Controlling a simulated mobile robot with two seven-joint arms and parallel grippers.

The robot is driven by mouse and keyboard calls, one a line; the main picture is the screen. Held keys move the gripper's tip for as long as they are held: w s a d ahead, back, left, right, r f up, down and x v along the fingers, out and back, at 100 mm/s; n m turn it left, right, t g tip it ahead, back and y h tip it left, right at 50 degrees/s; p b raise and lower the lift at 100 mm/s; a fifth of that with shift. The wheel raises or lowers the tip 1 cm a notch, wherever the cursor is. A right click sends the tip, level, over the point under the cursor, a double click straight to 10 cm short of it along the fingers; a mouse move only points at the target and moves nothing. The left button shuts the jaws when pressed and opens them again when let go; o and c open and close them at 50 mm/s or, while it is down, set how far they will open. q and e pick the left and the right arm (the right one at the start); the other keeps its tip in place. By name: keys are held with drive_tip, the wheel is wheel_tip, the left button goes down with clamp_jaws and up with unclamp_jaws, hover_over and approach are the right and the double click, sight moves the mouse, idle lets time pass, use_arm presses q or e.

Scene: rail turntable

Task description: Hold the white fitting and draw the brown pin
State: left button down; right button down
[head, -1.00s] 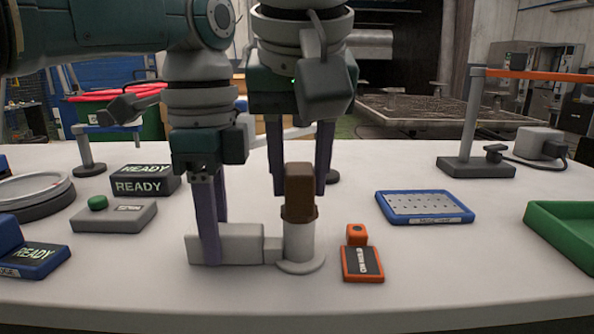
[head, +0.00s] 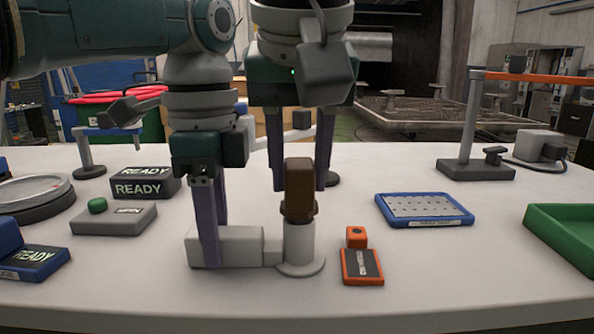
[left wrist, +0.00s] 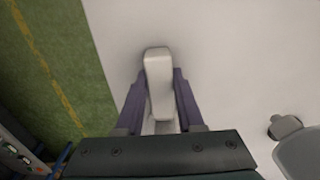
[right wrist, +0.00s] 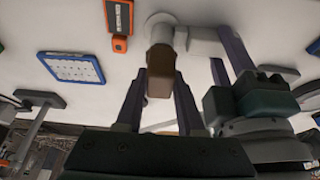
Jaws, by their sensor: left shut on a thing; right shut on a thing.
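The white fitting (head: 245,247) lies on the table as a long block joined to an upright round socket on a flat foot. My left gripper (head: 214,244) is shut on the block from above. The left wrist view shows the block (left wrist: 158,82) between the two purple fingers. The brown pin (head: 299,183) stands upright in the socket, its wider collar at the socket's top. Its lower end is hidden. My right gripper (head: 298,189) is shut on the pin from behind and above. The right wrist view shows the pin (right wrist: 160,74) between its fingers.
An orange tag block (head: 361,265) stands just right of the socket. A blue perforated tray (head: 424,222) and a green bin (head: 560,222) are further right. A grey button box (head: 120,220), READY signs (head: 145,183) and a round dish (head: 40,205) are at left. The front table is clear.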

drive_tip(key=shift+r, duration=0.25)
drive_tip(key=shift+r, duration=3.05)
